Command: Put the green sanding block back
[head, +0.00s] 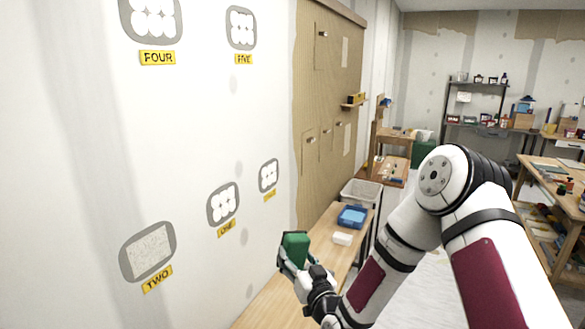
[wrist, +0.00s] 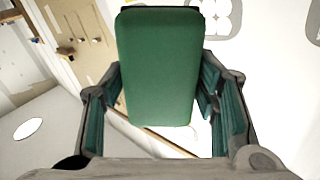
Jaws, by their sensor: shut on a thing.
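The green sanding block (head: 295,247) is held in my gripper (head: 292,262), in front of the wall and above the near part of the wooden bench (head: 270,304). In the wrist view the green block (wrist: 160,65) stands between the two fingers of my gripper (wrist: 160,100), with its broad green face toward the camera and a dark edge at its top. The fingers are shut on its sides. The part of the block low in the grip is hidden by the fingers in the head view.
A blue container (head: 352,216) and a white block (head: 342,239) sit farther along the bench. A white bin (head: 360,192) stands beyond. The wall at left carries patches with yellow labels, such as TWO (head: 157,279).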

